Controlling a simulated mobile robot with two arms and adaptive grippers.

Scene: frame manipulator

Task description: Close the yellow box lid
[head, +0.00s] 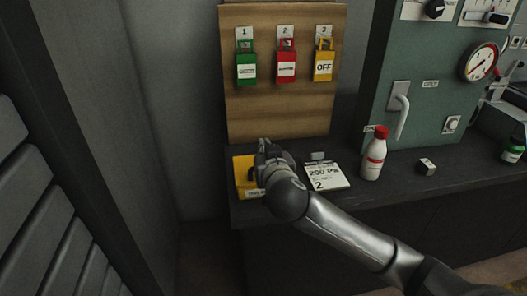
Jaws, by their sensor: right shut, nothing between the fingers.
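The yellow box (243,170) sits at the left end of the dark counter. My right arm reaches in from the lower right, and my right gripper (262,153) is over the box's right part. The gripper is shut with nothing between its fingers and hides much of the box. A yellow part with a pale label shows at the box's front edge. I cannot tell whether the lid is open or shut, or whether the gripper touches it. My left gripper is not in view.
A notepad (327,177) lies right of the gripper, then a white bottle with red cap (373,154) and a small box (426,167). A wooden board (275,110) with green, red and yellow padlocks stands behind. A green panel (425,100) stands right.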

